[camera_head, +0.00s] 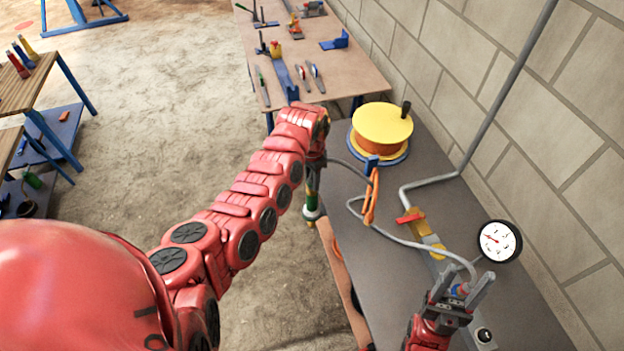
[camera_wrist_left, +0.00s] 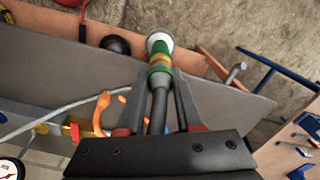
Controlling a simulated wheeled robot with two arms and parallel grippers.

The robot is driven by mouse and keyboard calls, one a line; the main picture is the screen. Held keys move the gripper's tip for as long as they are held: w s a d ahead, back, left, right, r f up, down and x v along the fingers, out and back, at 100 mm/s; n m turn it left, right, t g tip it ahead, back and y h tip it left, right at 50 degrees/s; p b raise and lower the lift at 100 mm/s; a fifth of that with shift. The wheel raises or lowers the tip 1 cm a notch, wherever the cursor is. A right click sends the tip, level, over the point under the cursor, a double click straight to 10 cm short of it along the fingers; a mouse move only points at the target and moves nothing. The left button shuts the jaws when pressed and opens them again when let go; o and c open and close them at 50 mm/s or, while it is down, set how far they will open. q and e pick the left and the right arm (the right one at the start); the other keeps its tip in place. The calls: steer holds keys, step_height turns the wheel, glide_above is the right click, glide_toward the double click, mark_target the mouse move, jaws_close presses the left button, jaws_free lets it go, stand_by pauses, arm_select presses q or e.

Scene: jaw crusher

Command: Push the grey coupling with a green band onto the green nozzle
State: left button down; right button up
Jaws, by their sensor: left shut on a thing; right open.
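My left gripper (camera_head: 316,172) is shut on the grey coupling, which shows as a dark grey stem (camera_wrist_left: 160,103) between the fingers in the left wrist view. Past the band come a brass-coloured section and a pale end with a green ring (camera_wrist_left: 159,42), which seems to be the green nozzle. In the head view the green part (camera_head: 312,201) points down beside the bench edge. The parts look in line; I cannot tell how far they are pushed together. My right gripper (camera_head: 462,287) is open at the bench's near end.
A grey bench (camera_head: 405,262) carries a yellow-topped reel (camera_head: 382,124), orange-handled tool (camera_head: 371,197), red-handled valve (camera_head: 411,218) and a gauge (camera_head: 498,241). A grey hose (camera_head: 395,239) curves across it.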

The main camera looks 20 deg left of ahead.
arm_select(q)
steer(key=shift+f+b, duration=0.4)
steer(key=shift+f, duration=0.2)
steer(key=c, duration=0.5)
jaws_free()
steer(key=shift+r, duration=0.1)
step_height(320, 180, up, 6)
steer(key=b, duration=0.2)
steer(key=shift+w+a+b, duration=0.1)
steer(key=shift+b, duration=0.2)
step_height(320, 180, up, 11)
steer(key=shift+r, duration=0.15)
